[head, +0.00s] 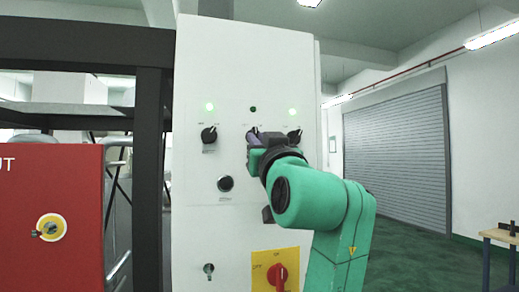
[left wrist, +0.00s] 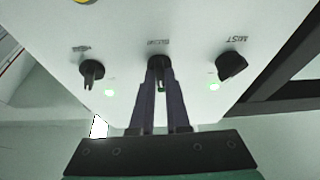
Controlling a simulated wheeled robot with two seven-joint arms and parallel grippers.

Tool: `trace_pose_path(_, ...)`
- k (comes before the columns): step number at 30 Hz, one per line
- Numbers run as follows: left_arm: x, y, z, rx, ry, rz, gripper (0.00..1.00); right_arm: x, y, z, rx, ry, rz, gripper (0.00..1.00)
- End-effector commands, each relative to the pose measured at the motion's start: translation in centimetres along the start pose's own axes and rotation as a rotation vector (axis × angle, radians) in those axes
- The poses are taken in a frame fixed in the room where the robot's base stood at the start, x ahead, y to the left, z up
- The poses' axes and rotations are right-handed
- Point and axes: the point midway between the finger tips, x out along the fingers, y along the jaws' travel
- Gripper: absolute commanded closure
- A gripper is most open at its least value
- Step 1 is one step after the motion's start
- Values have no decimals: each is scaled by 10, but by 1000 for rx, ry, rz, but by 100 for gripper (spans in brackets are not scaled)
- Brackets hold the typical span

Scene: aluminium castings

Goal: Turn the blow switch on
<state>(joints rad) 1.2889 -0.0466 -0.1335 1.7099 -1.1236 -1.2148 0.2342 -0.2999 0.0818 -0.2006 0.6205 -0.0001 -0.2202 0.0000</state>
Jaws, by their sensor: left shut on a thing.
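A white control panel (head: 245,60) carries a row of three black rotary switches, each with a lamp above it. The middle switch (left wrist: 158,68) has a small label that I cannot read surely; its handle points about straight along the panel in the left wrist view. My left gripper (left wrist: 160,78) is shut on this middle switch, one finger on each side. In the head view the left gripper (head: 256,140) hides most of it. The middle lamp (head: 253,109) is dark green, unlit. The left lamp (head: 209,106) and right lamp (head: 292,112) glow green. My right gripper is not in view.
The left switch (head: 209,135), labelled MIST in the wrist view, and the right switch (head: 295,135) flank the gripper closely. Below are a black round button (head: 225,183), a key switch (head: 208,270) and a red knob (head: 277,276) on a yellow plate. A red box (head: 50,215) stands left.

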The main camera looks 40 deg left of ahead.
Motion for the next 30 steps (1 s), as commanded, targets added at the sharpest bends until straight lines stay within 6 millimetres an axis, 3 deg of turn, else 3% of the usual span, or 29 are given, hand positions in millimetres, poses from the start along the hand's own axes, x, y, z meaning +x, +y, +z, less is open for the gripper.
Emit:
trace_pose_path(15, 0, -5, -5, 393, 10, 163, 100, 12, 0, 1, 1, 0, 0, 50)
trace_pose_path(30, 1, -6, -6, 529, 10, 216, 100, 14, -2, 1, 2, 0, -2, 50)
